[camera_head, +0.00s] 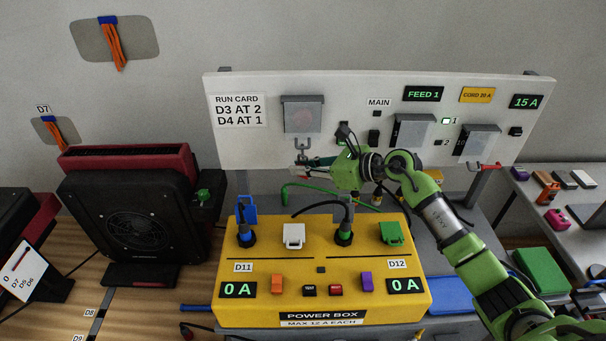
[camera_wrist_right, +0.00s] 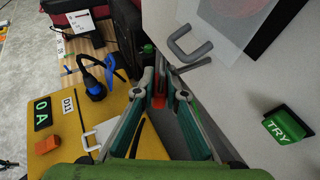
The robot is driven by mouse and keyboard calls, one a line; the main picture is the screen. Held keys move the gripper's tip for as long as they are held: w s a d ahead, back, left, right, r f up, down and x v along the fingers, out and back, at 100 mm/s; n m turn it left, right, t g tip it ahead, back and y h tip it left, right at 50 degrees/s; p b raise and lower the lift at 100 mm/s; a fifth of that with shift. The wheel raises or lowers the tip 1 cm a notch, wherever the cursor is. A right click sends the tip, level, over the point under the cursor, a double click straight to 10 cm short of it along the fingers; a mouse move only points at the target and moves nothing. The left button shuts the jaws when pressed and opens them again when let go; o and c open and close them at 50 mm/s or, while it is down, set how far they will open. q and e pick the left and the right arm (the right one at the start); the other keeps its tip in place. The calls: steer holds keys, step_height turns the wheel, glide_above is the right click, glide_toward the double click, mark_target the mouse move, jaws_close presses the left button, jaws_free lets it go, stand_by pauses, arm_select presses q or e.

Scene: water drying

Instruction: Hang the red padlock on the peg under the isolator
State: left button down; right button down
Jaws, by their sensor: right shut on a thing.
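The isolator (camera_head: 303,113) is a grey box on the white panel, with a red disc behind its cloudy cover; the cover also shows in the right wrist view (camera_wrist_right: 238,22). Grey metal with a U-shaped bar (camera_head: 302,146) juts out below it, seen closer in the wrist view (camera_wrist_right: 188,45). I cannot tell which part is peg and which is shackle. My right gripper (camera_head: 304,172) is just below this metal, its fingers shut on the red padlock (camera_wrist_right: 158,95). The fingers hide much of the padlock; whether it touches the peg is unclear. My left gripper is out of view.
The yellow power box (camera_head: 320,256) stands below my right gripper, with plugs and cables rising from it. A black-and-red fan unit (camera_head: 130,225) is at left. A green TRY button (camera_wrist_right: 287,125) is on the panel. Two more grey covers (camera_head: 412,132) are to the right.

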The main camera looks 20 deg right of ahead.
steer(key=shift+w+d+f+b, duration=0.15)
steer(key=shift+w+f+b, duration=0.05)
steer(key=shift+w+b, duration=0.35)
steer(key=shift+w+d+f+b, duration=0.15)
steer(key=shift+w+d+b, duration=0.05)
steer(key=shift+w+b, duration=0.4)
steer(key=shift+w+d+f+b, duration=0.15)
steer(key=shift+w+f+b, duration=0.05)
steer(key=shift+w+b, duration=0.35)
steer(key=c, duration=2)
jaws_free()
